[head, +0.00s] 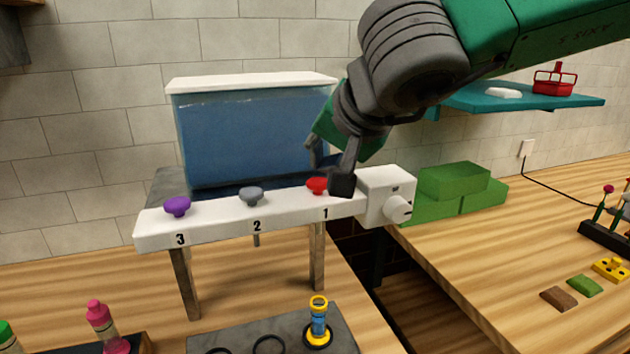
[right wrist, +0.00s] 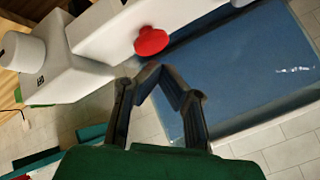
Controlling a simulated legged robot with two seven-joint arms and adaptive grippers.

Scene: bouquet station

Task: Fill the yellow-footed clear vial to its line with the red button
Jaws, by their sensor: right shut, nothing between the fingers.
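The red button (head: 316,185) is on the white dispenser bar above the number 1. It also shows in the right wrist view (right wrist: 151,41). My right gripper (head: 342,183) is shut and empty, its fingertips just right of the red button in the head view. In the right wrist view the closed fingertips (right wrist: 155,72) lie just below the button in the picture; whether they touch it I cannot tell. The small clear vial (head: 319,318) with yellow parts and a blue band stands upright in a ring on the grey mat (head: 225,338), below the number 1 end. My left gripper is out of view.
A blue-filled tank (head: 255,140) stands behind the bar. Grey (head: 251,195) and purple (head: 177,205) buttons are further left. A white knob box (head: 388,196) and green blocks (head: 453,185) are on the right. A pink bottle (head: 104,325) stands at the front left.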

